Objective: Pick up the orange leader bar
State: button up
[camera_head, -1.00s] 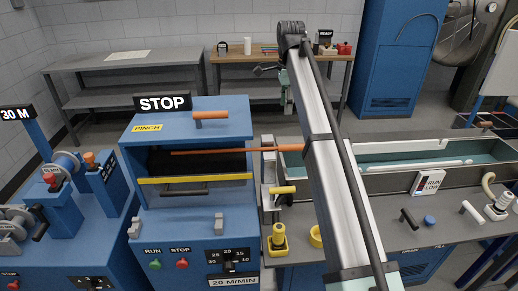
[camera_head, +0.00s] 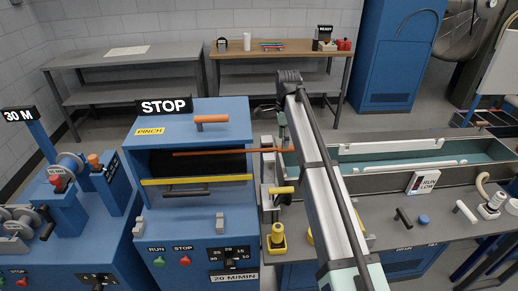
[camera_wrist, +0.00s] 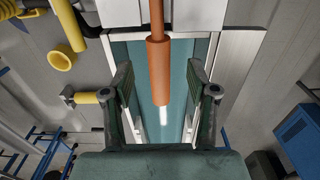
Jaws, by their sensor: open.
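The orange leader bar (camera_head: 220,153) runs level out of the blue pinch machine's opening toward the right, and my arm hides its right end in the head view. In the wrist view, the bar (camera_wrist: 157,66) comes down from the top edge and ends in a thicker orange sleeve. My gripper (camera_wrist: 160,72) is open and empty, with one green-grey finger on each side of the sleeve's end. I see gaps between the sleeve and both fingers. In the head view my gripper is mostly hidden behind my arm.
A long teal-lined trough (camera_head: 400,151) lies right of the pinch machine (camera_head: 190,225). A yellow cup (camera_wrist: 62,57) shows at the wrist view's upper left.

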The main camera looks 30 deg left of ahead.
aim_at(278, 149)
jog(key=shift+f+p, duration=0.55)
jog(key=shift+f, duration=1.2)
grip_shut()
jog(key=shift+r, duration=0.15)
